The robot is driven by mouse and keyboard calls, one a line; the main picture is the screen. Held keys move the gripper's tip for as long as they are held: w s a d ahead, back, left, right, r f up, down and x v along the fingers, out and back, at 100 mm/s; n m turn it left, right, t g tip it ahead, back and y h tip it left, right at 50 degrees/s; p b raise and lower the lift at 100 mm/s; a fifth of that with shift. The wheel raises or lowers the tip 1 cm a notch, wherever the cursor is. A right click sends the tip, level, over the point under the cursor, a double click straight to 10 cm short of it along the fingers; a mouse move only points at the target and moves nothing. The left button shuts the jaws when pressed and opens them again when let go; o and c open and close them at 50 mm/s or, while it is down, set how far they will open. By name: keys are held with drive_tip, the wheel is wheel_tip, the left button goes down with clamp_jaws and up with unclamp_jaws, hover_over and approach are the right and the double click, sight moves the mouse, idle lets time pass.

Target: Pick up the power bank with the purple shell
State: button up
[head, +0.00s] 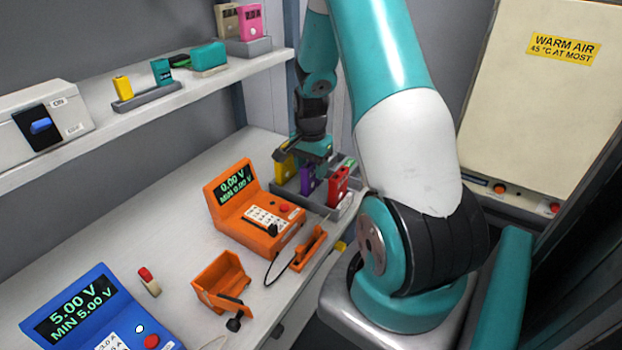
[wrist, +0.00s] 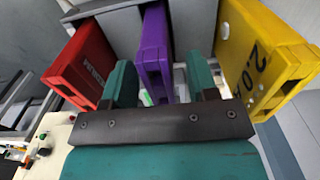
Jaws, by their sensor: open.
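The purple power bank (head: 307,180) stands upright in a grey rack (head: 262,199) on the bench, between a yellow one and a red one. In the wrist view the purple power bank (wrist: 155,52) is between my two teal fingers, with a finger on each side. My gripper (wrist: 162,82) is open around its near end; a gap shows at least on the right side. In the head view my gripper (head: 308,152) is above the rack, and part of the purple shell is hidden beneath it.
A red power bank (wrist: 84,65) stands close left of my fingers and a yellow one (wrist: 262,55) close right in the wrist view. An orange meter (head: 240,200) stands beside the rack. A blue meter (head: 85,310) and an orange holder (head: 222,280) are nearer.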

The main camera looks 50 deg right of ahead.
drive_tip(key=shift+f, duration=0.65)
clamp_jaws()
drive_tip(key=shift+r, duration=0.1)
